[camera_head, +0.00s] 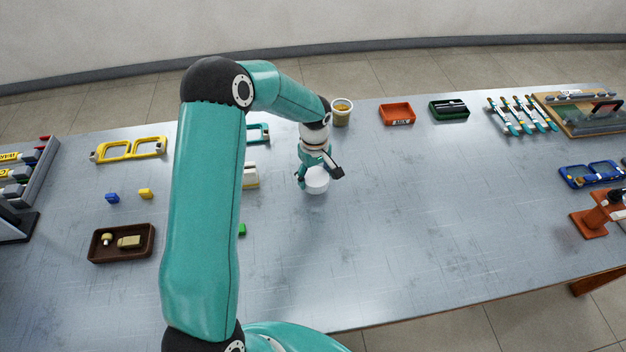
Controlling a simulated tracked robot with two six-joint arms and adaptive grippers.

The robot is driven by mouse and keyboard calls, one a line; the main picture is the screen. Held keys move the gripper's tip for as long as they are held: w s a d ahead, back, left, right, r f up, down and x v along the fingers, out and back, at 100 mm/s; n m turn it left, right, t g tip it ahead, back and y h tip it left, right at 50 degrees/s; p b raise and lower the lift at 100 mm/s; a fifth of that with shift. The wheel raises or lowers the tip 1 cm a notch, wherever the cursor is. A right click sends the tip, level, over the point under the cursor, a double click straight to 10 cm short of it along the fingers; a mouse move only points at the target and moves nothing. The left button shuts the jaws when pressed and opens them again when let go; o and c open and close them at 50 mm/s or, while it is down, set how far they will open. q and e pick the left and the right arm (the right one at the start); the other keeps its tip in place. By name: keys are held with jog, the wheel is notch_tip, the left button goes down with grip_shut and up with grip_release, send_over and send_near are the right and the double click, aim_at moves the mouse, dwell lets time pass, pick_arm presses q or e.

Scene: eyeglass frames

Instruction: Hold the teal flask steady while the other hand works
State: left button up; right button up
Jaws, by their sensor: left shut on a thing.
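My left arm reaches over the table from the bottom left of the head view. My left gripper (318,175) points down and is shut on a small white round piece (316,184) at the middle of the table. One dark fingertip shows on each side of the piece. The piece is upright and at or close to the tabletop; I cannot tell if it touches. I cannot make out a teal flask; the white piece may be part of it, but I cannot tell. My right gripper is not in view.
A cup (341,112), an orange tray (397,114) and a green tray (449,110) stand behind. Yellow frames (130,149) and a brown tray (94,246) lie left. An orange stand (590,223) is at the right edge. The table's right middle is clear.

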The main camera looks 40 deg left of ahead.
aim_at(314, 183)
pick_arm(q)
jog(key=shift+f, duration=1.55)
jog(key=shift+f, duration=0.15)
jog(key=o, duration=1.3)
